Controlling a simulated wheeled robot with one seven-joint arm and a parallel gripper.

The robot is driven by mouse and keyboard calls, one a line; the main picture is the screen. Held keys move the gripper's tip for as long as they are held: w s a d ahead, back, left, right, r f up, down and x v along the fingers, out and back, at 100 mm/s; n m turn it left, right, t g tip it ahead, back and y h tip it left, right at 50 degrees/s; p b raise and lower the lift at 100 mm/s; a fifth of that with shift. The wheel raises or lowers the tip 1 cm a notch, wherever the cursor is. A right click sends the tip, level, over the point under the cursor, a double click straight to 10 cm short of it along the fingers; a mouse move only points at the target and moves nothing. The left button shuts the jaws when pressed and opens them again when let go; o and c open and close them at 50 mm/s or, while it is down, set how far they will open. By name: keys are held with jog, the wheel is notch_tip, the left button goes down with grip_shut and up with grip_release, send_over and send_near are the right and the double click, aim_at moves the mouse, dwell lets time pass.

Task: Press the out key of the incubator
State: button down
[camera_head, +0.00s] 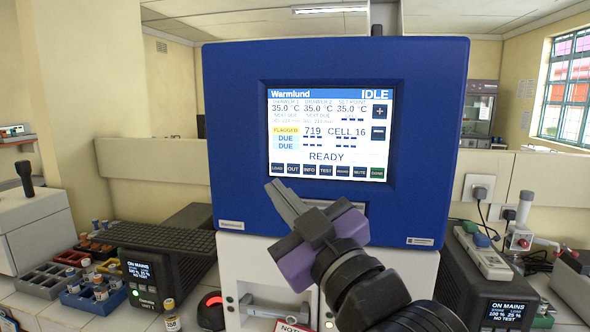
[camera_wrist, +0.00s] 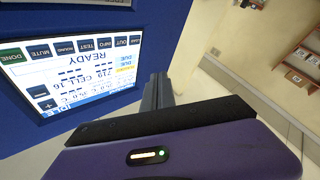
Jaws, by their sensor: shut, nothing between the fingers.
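The incubator (camera_head: 335,60) is a blue box with a lit touch screen (camera_head: 325,110) reading IDLE and READY. Its out key (camera_head: 292,169) is a small dark key, second from the left in the bottom row; it also shows upside down in the wrist view (camera_wrist: 120,41). My gripper (camera_head: 272,184) is shut and empty, its tips just below and left of the out key in the head view. In the wrist view its fingers (camera_wrist: 158,78) point towards the panel, beside the screen. I cannot tell the gap between tips and panel.
A load key (camera_head: 278,169) and an info key (camera_head: 309,170) flank the out key. Vial racks (camera_head: 42,280) sit at the far left.

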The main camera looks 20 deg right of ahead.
jog(key=shift+w+d+b, duration=0.3)
jog(key=shift+w+d, duration=0.55)
jog(key=shift+w, duration=0.35)
jog(key=shift+w+d+b, duration=0.25)
jog(key=shift+w+d, duration=0.6)
jog(key=shift+w, duration=0.3)
jog(key=shift+w+d+b, duration=0.3)
jog(key=shift+w+d, duration=0.55)
jog(key=shift+w, duration=0.35)
jog(key=shift+w+d, duration=0.3)
jog(key=shift+w, duration=0.05)
jog(key=shift+w+d, duration=0.15)
jog(key=shift+w, duration=0.1)
dwell(0.5)
jog(key=shift+s, duration=0.1)
jog(key=shift+s+a, duration=0.45)
jog(key=shift+s, duration=0.05)
jog(key=shift+s+a+p, duration=0.3)
jog(key=shift+s+a, duration=0.45)
jog(key=shift+s, duration=0.3)
jog(key=shift+s+a+p, duration=0.25)
jog(key=shift+s+a, duration=0.45)
jog(key=shift+s, duration=0.3)
